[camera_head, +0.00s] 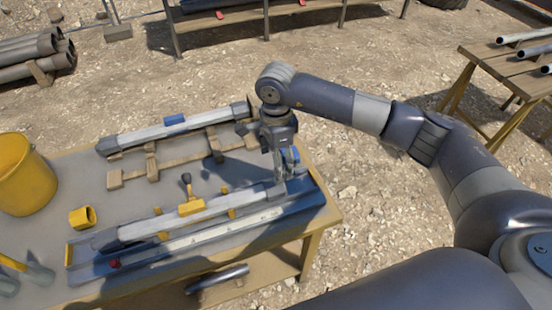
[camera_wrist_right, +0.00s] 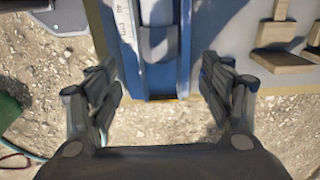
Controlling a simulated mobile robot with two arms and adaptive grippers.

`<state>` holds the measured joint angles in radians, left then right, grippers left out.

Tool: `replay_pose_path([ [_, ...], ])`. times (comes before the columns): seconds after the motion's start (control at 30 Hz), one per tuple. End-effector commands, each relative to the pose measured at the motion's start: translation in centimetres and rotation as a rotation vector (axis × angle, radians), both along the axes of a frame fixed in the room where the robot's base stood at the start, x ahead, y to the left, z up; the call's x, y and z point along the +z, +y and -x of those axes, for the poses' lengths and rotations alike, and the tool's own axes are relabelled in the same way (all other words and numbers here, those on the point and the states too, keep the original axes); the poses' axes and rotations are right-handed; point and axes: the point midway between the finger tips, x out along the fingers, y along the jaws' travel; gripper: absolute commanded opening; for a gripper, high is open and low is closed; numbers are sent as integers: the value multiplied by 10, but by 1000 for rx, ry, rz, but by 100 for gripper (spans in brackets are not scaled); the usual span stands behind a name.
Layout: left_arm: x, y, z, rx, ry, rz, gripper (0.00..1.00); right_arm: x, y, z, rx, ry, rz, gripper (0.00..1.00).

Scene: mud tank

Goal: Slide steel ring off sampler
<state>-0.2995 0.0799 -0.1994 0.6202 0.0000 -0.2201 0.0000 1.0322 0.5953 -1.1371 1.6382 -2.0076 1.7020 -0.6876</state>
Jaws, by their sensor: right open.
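A pale grey sampler tube (camera_head: 222,206) lies in a long blue cradle (camera_head: 318,198) on the table. A grey steel ring (camera_wrist_right: 158,43) sits around the tube's end in the right wrist view. In the head view that end is partly covered by my gripper. My right gripper (camera_head: 284,172) is over the right end of the cradle. In the right wrist view its open fingers (camera_wrist_right: 160,82) stand wide apart on either side of the cradle end, just short of the ring and empty. My left gripper is not in view.
A second tube (camera_head: 150,135) rests on wooden blocks behind. A yellow bucket (camera_head: 24,175) and a yellow ring (camera_head: 82,217) are at the left. A tool with a yellow base (camera_head: 190,207) stands at the front tube. Gravel lies beyond the table's right edge.

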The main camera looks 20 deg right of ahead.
Motion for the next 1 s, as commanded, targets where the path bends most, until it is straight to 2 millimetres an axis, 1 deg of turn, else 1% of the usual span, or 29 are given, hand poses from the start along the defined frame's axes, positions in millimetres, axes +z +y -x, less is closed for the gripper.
replay_pose_path([
  [0.17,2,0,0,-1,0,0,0,-4,1,1,0,2,-3,73],
  [0.27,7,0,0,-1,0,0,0,-12,1,1,1,5,-3,73],
  [0.37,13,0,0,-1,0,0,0,-28,1,2,1,7,-3,73],
  [0.5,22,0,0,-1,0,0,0,-54,1,2,-1,6,-2,73],
  [0.7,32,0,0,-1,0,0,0,-87,1,2,-1,5,-3,73],
  [0.83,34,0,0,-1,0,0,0,-101,2,1,1,3,-4,73],
  [1.0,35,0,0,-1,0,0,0,-108,1,0,0,0,-3,73],
])
